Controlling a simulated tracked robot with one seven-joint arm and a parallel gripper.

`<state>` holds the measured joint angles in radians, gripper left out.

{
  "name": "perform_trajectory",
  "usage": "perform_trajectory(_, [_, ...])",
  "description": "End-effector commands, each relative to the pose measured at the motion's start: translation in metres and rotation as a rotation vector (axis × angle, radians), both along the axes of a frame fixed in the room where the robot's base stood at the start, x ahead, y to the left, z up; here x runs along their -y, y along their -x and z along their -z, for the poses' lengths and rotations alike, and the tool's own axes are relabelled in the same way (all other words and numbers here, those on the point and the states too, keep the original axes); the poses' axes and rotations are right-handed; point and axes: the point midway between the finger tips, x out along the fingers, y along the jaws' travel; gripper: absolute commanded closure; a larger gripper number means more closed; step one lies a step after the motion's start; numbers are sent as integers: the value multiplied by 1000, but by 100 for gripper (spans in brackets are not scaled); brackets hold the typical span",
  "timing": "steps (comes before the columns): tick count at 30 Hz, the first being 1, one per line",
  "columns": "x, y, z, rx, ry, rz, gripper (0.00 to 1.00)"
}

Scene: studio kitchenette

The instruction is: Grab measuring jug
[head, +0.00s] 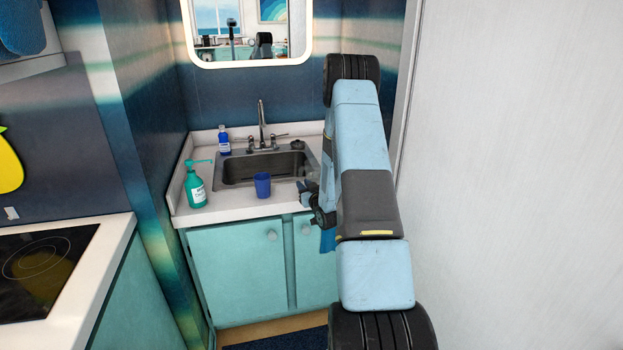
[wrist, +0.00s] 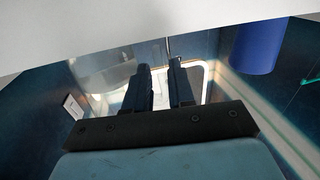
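A clear, see-through vessel that looks like the measuring jug (head: 313,173) shows faintly on the counter at the right of the sink, partly hidden by my arm. In the wrist view a clear rounded shape (wrist: 100,68), likely the same jug, lies beyond and to the left of my fingers. My gripper (wrist: 160,66) has its two dark fingers apart, with a narrow empty-looking gap between them. In the head view my gripper (head: 308,194) is at the counter's front edge, close to the jug. I cannot tell whether they touch.
A blue cup (head: 262,185) stands at the sink's front edge and shows in the wrist view (wrist: 257,45). A green pump bottle (head: 196,189) and a blue bottle (head: 224,141) stand left of the sink (head: 240,172). A white wall (head: 520,170) rises at right.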

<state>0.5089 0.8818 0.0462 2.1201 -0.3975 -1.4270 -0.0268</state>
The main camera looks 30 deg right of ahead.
Motion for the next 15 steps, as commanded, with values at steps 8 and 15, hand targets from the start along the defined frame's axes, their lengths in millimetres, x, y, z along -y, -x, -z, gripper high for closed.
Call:
perform_trajectory(8, [0,-12,0,0,0,-1,77])
perform_trajectory(15, [0,-12,0,0,0,-1,89])
